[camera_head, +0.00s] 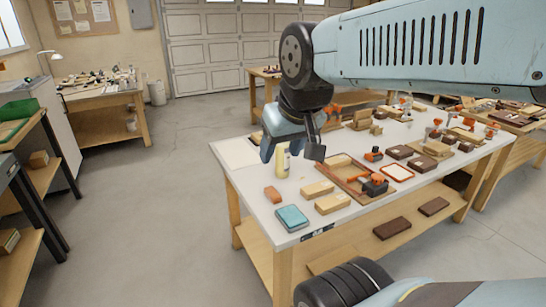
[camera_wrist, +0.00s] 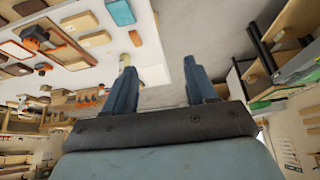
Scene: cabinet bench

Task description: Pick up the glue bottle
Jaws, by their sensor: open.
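The glue bottle (camera_head: 283,161) is a pale yellow bottle standing upright near the left end of the white-topped workbench (camera_head: 262,213). My gripper (camera_head: 292,157) is at the bottle in the head view, and its fingers hide part of it. In the wrist view my gripper (camera_wrist: 164,84) shows two blue fingers spread apart with nothing between them. The bottle (camera_wrist: 125,60) shows there just beyond the left fingertip, partly hidden by it. I cannot tell whether they touch.
Near the bottle are an orange-brown block (camera_head: 273,195), a teal block (camera_head: 292,217) and wooden blocks (camera_head: 317,189). A wooden tray (camera_head: 346,183) with an orange-and-black tool (camera_head: 376,185) lies to the right. More tools and blocks fill the bench's right part.

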